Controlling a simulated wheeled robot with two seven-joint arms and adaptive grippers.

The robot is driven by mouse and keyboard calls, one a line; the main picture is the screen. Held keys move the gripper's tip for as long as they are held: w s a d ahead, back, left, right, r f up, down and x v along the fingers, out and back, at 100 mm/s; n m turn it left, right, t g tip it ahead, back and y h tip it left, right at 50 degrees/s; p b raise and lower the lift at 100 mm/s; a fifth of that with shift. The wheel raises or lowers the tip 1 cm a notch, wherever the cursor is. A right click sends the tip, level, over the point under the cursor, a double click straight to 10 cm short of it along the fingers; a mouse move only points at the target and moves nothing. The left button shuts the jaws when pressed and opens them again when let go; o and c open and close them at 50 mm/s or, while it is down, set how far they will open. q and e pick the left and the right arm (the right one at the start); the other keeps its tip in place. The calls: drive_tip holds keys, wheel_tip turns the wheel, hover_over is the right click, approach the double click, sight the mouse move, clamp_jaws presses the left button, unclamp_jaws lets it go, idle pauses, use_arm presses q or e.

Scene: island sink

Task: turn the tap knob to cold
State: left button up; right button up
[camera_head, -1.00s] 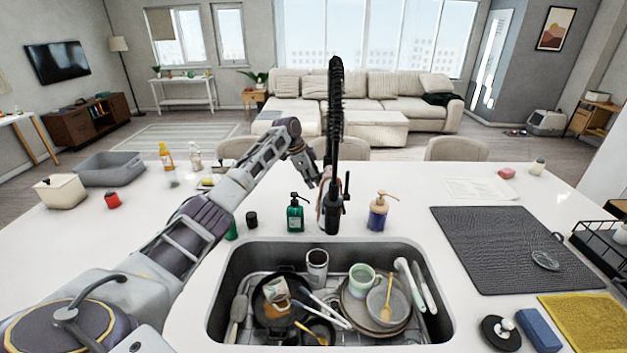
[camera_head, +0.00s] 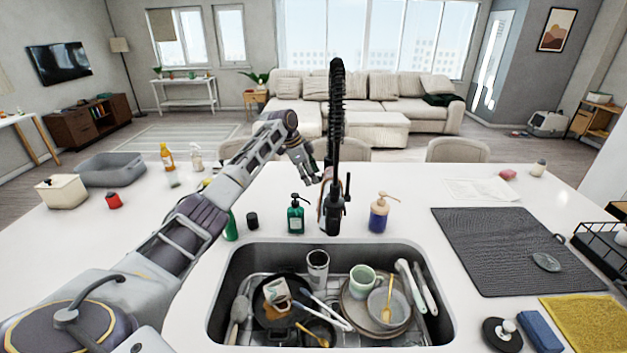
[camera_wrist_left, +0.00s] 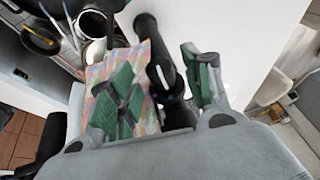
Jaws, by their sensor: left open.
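The tall black spring tap (camera_head: 335,150) stands behind the sink. Its thin upright knob lever (camera_head: 347,188) is on the right side of the body. My left gripper (camera_head: 314,176) is just left of and behind the tap, partly hidden by it. In the left wrist view my left gripper (camera_wrist_left: 162,88) is open, its green-padded fingers apart. The black tap body (camera_wrist_left: 165,70) shows between them in the picture; I cannot tell whether they touch it. A multicoloured cloth-like piece (camera_wrist_left: 146,68) lies beside the left finger. My right gripper is out of view.
The sink (camera_head: 232,275) holds dishes and utensils. A green soap bottle (camera_head: 295,215) and a blue pump bottle (camera_head: 378,215) stand either side of the tap. A dark mat (camera_head: 480,240) lies at right. The counter behind the tap is mostly clear.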

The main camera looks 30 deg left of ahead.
use_arm(q)
drive_tip(key=v, duration=0.8)
drive_tip(key=shift+r, duration=0.35)
drive_tip(key=shift+s+f, duration=0.1)
drive_tip(key=shift+s, duration=0.1)
